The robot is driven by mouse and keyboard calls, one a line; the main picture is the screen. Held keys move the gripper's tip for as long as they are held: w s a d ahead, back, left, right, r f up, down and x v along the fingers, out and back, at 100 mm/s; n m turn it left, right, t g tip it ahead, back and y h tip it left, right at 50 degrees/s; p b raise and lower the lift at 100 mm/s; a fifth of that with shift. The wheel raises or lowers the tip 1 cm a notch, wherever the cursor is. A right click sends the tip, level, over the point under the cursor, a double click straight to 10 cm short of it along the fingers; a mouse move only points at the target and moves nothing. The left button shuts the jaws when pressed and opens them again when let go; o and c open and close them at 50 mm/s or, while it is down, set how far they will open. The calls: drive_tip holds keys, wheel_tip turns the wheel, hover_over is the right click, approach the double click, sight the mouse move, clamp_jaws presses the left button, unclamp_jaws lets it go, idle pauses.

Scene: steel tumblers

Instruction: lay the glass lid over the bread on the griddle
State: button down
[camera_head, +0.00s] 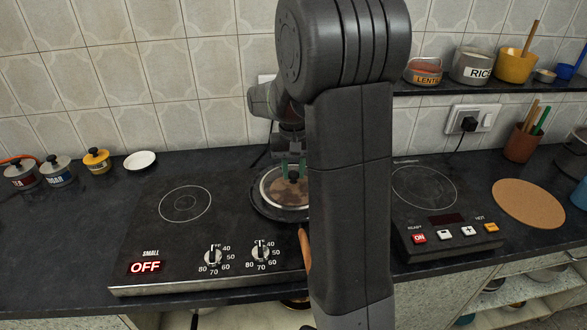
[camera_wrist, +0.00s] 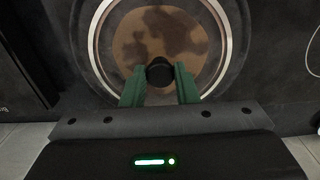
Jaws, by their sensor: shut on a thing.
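The glass lid (camera_wrist: 232,45) is a clear disc with a steel rim and a black knob (camera_wrist: 160,72). My gripper (camera_wrist: 160,82) is shut on the knob, with one green finger on each side. Brown-patched bread (camera_wrist: 150,40) shows through the glass. In the head view the lid (camera_head: 265,187) is over the dark griddle (camera_head: 262,208), and my gripper (camera_head: 291,170) is above it. The griddle's wooden handle (camera_head: 305,247) points to the front. My arm hides the right part of the lid and griddle. I cannot tell whether the lid touches the griddle.
The griddle is on the right side of a two-ring hob (camera_head: 150,240) marked OFF. A separate single hotplate (camera_head: 425,190) stands to the right, with a round cork mat (camera_head: 528,203) beyond it. Small lidded pots (camera_head: 58,171) and a white dish (camera_head: 140,160) stand at the back left.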

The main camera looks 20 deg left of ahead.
drive_tip(key=shift+f, duration=0.2)
drive_tip(key=c, duration=1)
unclamp_jaws()
drive_tip(key=shift+c, duration=0.2)
drive_tip(key=shift+r, duration=0.1)
wheel_tip(320, 180, up, 14)
drive_tip(key=shift+p, duration=0.45)
drive_tip(key=shift+f, duration=0.2)
wheel_tip(320, 180, down, 14)
drive_tip(key=shift+r+b, duration=0.15)
drive_tip(key=shift+b, duration=0.4)
drive_tip(key=shift+r, duration=0.3)
